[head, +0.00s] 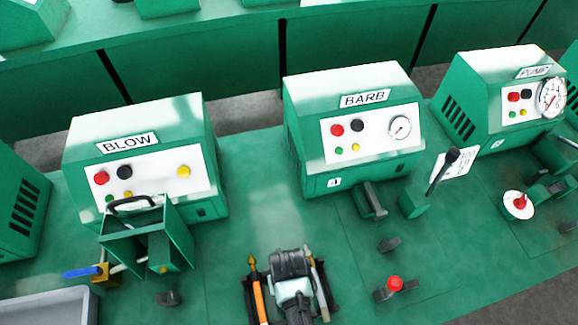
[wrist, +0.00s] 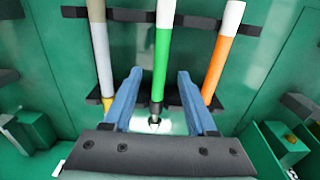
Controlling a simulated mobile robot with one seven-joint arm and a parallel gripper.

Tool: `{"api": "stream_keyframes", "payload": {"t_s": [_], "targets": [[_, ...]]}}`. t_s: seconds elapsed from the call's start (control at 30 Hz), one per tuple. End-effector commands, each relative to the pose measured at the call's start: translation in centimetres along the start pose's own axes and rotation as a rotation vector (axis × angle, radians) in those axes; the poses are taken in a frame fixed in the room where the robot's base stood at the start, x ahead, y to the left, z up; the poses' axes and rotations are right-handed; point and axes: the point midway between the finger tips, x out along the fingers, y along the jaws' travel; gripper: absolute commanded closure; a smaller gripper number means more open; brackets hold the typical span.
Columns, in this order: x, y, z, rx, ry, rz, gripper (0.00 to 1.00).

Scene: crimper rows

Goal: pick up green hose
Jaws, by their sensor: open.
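The green hose (wrist: 163,60) is in the middle of the wrist view, with a white upper part and a dark fitting with a metal tip at its lower end. It lies across a black rack bar (wrist: 190,20). My gripper (wrist: 159,85) is open, with one blue finger on each side of the hose's lower part. Gaps show between hose and fingers; whether the hose is at fingertip depth I cannot tell. In the head view my wrist hides the green hose.
An orange hose (wrist: 214,68) lies right of my gripper and a grey-white hose (wrist: 100,50) left, both close to the fingers. In the head view, the BLOW machine (head: 140,130) and the BARB machine (head: 350,115) stand behind. A grey bin (head: 50,308) is lower left.

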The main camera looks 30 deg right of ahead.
Motion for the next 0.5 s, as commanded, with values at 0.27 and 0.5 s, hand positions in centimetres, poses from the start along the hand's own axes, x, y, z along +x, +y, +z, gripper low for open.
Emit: {"api": "stream_keyframes", "payload": {"t_s": [0.27,0.5], "targets": [[1.54,0.07,-0.01,0.001,0.001,0.001,0.43],[1.52,0.07,-0.01,0.001,0.001,0.001,0.59]]}}
